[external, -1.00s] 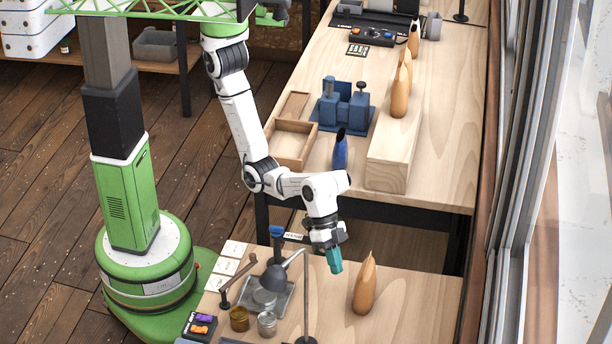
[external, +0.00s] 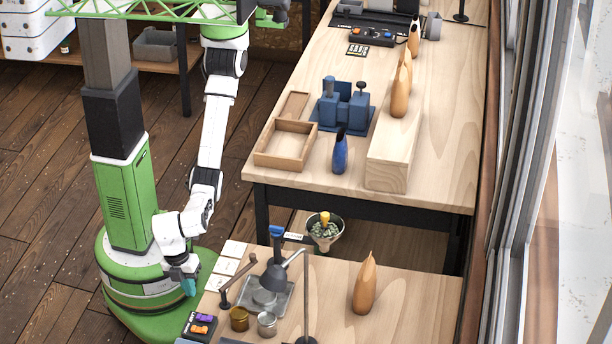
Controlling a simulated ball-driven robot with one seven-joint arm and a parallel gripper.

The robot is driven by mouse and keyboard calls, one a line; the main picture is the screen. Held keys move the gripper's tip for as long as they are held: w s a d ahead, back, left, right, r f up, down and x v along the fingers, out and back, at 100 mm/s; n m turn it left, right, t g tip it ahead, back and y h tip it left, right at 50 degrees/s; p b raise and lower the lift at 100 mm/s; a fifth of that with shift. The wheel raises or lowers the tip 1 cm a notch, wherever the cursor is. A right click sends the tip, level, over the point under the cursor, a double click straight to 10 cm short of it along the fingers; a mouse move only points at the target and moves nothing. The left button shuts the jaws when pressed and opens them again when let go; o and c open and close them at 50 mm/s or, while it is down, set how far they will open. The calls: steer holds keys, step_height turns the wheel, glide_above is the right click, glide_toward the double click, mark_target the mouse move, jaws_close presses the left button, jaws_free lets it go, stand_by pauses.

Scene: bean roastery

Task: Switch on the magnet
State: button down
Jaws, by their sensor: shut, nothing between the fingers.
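My gripper (external: 188,288), with teal fingertips, points down beside the near table's left edge, in front of my green base. It is shut and empty. A small dark switch box (external: 191,331) with a purple switch (external: 205,318) and an orange switch (external: 198,329) sits at the near table's left front corner. My gripper is apart from it, just above it in the picture. Its lettering is too small to read. Another dark control box (external: 372,37) with coloured knobs stands on the far table. I cannot tell which thing is the magnet.
A wooden figure (external: 365,285) stands right.

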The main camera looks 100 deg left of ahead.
mark_target(203, 329)
steer(key=shift+s, duration=0.3)
steer(key=f, duration=0.4)
steer(key=w+f, duration=0.1)
steer(key=f, duration=0.4)
steer(key=w+f, duration=0.1)
steer(key=f, duration=0.3)
steer(key=shift+w+f, duration=0.25)
steer(key=shift+f, duration=0.15)
steer(key=shift+w+f+g, duration=0.15)
steer(key=shift+f+g, duration=0.1)
steer(key=shift+g, duration=0.15)
steer(key=shift+r, duration=0.1)
